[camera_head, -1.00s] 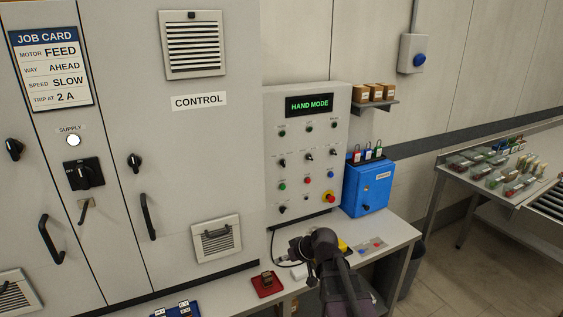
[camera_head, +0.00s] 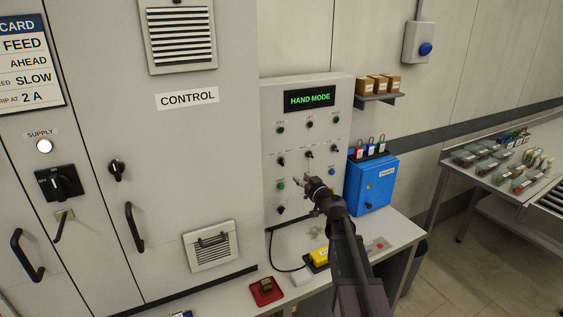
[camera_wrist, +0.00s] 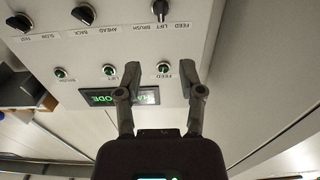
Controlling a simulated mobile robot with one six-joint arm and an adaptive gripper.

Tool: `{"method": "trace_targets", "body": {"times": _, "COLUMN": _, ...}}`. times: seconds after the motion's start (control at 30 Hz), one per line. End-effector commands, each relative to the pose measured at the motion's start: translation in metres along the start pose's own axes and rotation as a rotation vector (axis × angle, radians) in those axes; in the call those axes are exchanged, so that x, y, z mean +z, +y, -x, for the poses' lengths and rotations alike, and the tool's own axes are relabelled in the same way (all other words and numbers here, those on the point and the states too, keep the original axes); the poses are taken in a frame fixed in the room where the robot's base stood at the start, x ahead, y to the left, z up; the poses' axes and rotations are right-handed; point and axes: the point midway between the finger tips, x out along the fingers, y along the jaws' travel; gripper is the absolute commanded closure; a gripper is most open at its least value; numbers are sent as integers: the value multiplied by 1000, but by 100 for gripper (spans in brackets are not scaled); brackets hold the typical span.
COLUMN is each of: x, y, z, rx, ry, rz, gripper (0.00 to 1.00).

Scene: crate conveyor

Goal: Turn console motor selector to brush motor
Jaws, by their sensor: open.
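The console (camera_head: 268,130) is a grey panel with a green HAND MODE display (camera_head: 309,98). The motor selector (camera_head: 281,161) is a black knob in the left column of its selector row. In the upside-down wrist view the motor selector (camera_wrist: 160,9) is at the top edge, near labels FEED, LIFT and BRUSH. It looks roughly vertical there; its exact setting is unclear. My gripper (camera_head: 311,184) is in front of the lower panel in the head view, hiding some controls. In the wrist view my gripper (camera_wrist: 168,78) is open and empty, its fingers apart from the knob.
Two more selectors, the BACK/AHEAD knob (camera_wrist: 83,14) and the SLOW knob (camera_wrist: 20,22), share the row. A blue box (camera_head: 370,184) with padlocks above stands right of the console. A yellow object (camera_head: 319,257) and a red block (camera_head: 266,291) lie on the bench.

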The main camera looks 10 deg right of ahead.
Motion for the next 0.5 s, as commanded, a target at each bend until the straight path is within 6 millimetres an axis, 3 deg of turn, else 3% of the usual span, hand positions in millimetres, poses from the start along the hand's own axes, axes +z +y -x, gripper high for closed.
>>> {"method": "trace_targets", "body": {"times": 0.5, "x": 0, "y": -2, "z": -7, "rx": -3, "ry": 0, "rz": 0, "gripper": 50}}
